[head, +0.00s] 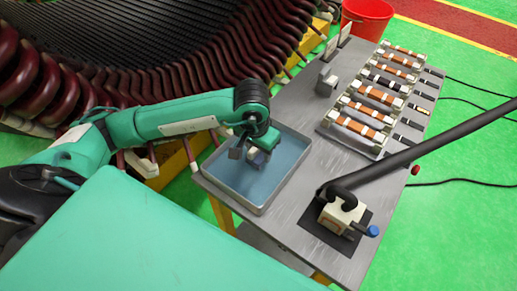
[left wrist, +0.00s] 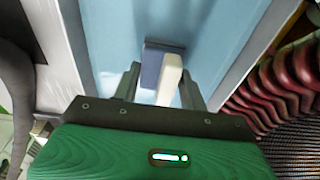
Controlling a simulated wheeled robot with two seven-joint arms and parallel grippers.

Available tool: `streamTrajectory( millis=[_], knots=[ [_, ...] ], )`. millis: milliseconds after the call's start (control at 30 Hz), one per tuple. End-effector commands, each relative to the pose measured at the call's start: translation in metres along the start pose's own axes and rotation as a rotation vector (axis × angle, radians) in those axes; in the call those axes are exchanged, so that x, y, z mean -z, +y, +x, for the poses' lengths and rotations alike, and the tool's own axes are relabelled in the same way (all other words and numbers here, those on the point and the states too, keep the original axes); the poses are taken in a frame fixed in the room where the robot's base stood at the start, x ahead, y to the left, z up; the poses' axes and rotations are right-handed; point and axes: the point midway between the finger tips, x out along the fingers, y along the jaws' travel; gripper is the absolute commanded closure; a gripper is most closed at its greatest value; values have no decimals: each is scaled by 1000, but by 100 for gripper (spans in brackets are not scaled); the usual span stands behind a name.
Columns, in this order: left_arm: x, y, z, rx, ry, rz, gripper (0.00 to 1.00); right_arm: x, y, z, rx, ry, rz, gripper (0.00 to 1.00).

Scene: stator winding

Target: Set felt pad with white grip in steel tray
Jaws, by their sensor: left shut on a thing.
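The felt pad is a blue-grey block (left wrist: 152,66) with a white grip (left wrist: 169,76). My left gripper (left wrist: 162,88) is shut on the white grip, with a finger on each side of it. In the head view the left gripper (head: 252,150) is over the steel tray (head: 274,201), and the pad (head: 258,158) shows just below it. The tray has a pale blue floor and raised grey metal walls. I cannot tell whether the pad touches the tray floor. My right gripper does not show.
The tray sits at the left end of a grey metal table (head: 300,222). A rack of copper-wound coils (head: 375,97) stands at the back right. A white block device with a thick black hose (head: 343,212) sits at the front right. The large stator (head: 190,50) rises behind the tray.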

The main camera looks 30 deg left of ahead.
Motion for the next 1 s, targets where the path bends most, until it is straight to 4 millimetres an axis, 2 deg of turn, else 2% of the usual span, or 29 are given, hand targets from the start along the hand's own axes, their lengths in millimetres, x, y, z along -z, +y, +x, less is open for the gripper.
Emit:
streamTrajectory(
  millis=[233, 267, 367, 400, 733, 867, 1000],
  knots=[
    [-1, 0, 7, 0, 1, 0, 85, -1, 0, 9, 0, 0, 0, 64],
    [-1, 0, 6, 0, 1, 0, 55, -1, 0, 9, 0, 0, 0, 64],
    [-1, 0, 5, 0, 0, 0, 36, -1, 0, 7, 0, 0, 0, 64],
    [-1, 0, 5, 0, 0, 0, 32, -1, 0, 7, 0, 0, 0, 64],
    [-1, 0, 5, 0, 0, 0, 32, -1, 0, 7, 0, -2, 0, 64],
    [1, 0, -8, -1, 5, -1, 32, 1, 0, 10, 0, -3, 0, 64],
    [1, 0, -34, 0, 7, 0, 32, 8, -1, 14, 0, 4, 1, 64]
  ],
)
